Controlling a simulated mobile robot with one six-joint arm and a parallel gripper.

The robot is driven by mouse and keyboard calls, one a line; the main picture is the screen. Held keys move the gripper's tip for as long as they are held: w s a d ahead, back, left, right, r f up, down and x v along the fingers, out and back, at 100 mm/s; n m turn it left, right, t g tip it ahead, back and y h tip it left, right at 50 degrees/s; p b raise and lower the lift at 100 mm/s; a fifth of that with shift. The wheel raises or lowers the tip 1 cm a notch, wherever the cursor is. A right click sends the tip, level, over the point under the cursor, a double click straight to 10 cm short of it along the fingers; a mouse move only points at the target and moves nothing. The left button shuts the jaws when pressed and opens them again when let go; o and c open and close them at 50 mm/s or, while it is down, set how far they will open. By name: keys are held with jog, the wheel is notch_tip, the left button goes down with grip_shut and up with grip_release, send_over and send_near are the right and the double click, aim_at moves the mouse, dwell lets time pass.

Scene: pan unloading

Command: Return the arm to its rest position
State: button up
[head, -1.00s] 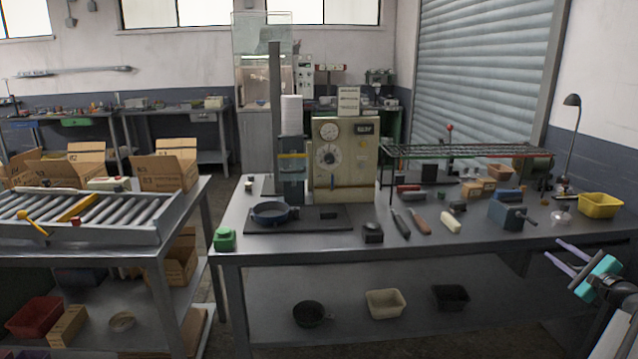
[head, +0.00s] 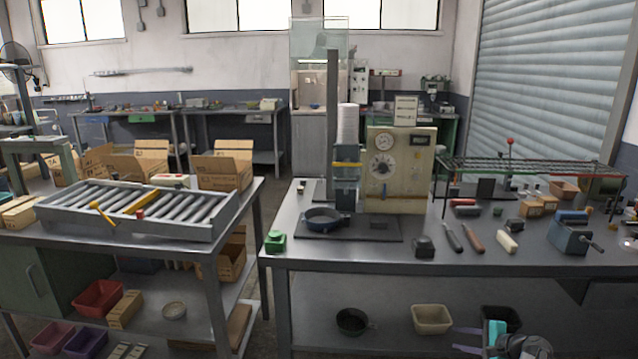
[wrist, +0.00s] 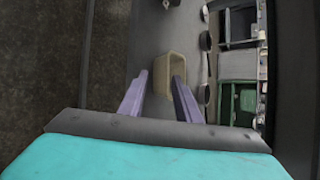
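My gripper (head: 463,340) is at the bottom of the head view, right of centre, in front of the workbench's lower shelf. Its two purple fingers stick out to the left from a teal body. In the wrist view my gripper (wrist: 160,78) has its fingers apart, with nothing held between them. A beige bin (wrist: 164,64) shows beyond the fingertips there, apart from them. In the head view a beige bin (head: 432,318) stands on the lower shelf. The blue pan (head: 325,220) sits on the dark plate of the bench-top machine.
The metal workbench (head: 345,259) carries a green block (head: 275,241), hand tools, a vise (head: 572,238) and a wire rack (head: 520,168). A roller conveyor table (head: 215,235) stands to the left, with a gap between.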

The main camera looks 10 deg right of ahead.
jog(key=s+a+f+n+g+y+p, duration=0.1)
jog(key=s+a+f+n+g, duration=0.15)
jog(key=a+f, duration=0.6)
jog(key=s+a+f+n+g+y, duration=0.1)
jog(key=s+a+f+n+g, duration=0.2)
jog(key=a, duration=1)
jog(key=s+a+f+n+g+p, duration=0.1)
jog(key=s+a+f+n+g, duration=0.15)
jog(key=a+f, duration=0.65)
jog(key=s+a+f+n+g+h, duration=0.1)
jog(key=s+a+n, duration=0.3)
jog(key=s, duration=0.4)
jog(key=s+a+f+n+g+h+p, duration=0.1)
jog(key=s+a+f+n+g+h, duration=0.1)
jog(key=s+a+n+g, duration=0.2)
jog(key=s+a+f+n+g+h, duration=0.2)
jog(key=s+a, duration=0.5)
jog(key=s, duration=0.5)
jog(key=shift+s+a+f+n+g, duration=0.15)
jog(key=shift+s+a+n+g, duration=0.1)
jog(key=shift+n+g, duration=0.6)
jog(key=shift+d, duration=0.1)
